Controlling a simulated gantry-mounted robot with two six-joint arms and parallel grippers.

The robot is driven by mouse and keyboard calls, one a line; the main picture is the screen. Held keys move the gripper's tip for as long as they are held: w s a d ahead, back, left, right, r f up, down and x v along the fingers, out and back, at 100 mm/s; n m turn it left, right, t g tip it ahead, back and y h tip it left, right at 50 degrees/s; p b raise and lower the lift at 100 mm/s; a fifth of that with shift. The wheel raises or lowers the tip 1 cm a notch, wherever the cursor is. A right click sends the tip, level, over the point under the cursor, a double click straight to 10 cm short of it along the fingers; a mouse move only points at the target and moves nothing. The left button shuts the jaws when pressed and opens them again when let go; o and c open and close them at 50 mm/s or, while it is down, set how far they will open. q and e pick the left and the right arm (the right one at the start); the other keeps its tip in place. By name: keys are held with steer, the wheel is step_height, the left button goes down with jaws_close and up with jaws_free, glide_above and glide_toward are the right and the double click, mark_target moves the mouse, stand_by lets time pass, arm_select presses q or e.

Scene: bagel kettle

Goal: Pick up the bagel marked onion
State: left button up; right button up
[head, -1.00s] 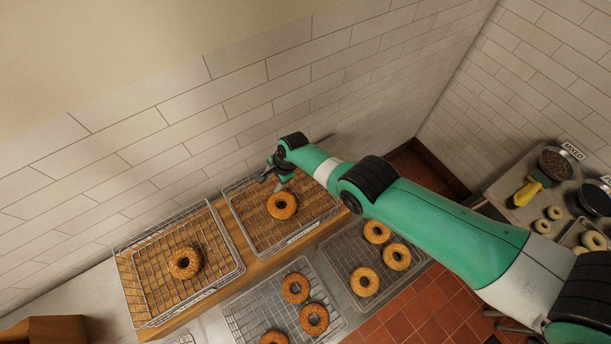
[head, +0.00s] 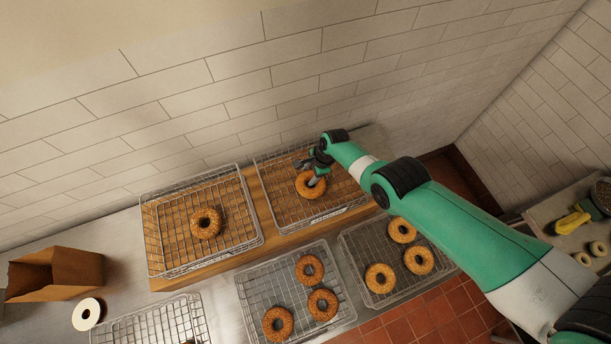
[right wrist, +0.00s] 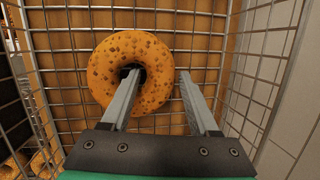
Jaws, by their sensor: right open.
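A golden-brown bagel with dark flecks (head: 303,191) lies in the upper right wire basket (head: 265,197). The basket's front label is too small to read. My right gripper (head: 313,173) is open at this bagel. In the right wrist view the bagel (right wrist: 103,78) lies left of centre. One finger of the right gripper (right wrist: 159,78) reaches to the bagel's hole and the other stands just outside its right edge, so the fingers straddle the right side of the ring. I cannot tell how deep they reach. My left gripper is not in view.
The upper left basket (head: 152,240) holds one bagel (head: 206,222). Two lower baskets hold several more bagels (head: 277,322). Wire walls stand close around my right gripper, and the tiled wall (head: 230,90) is behind. A paper bag (head: 60,275) stands at the left.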

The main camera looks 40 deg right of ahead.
steer(key=shift+f, duration=0.1)
jaws_close()
stand_by(0.4)
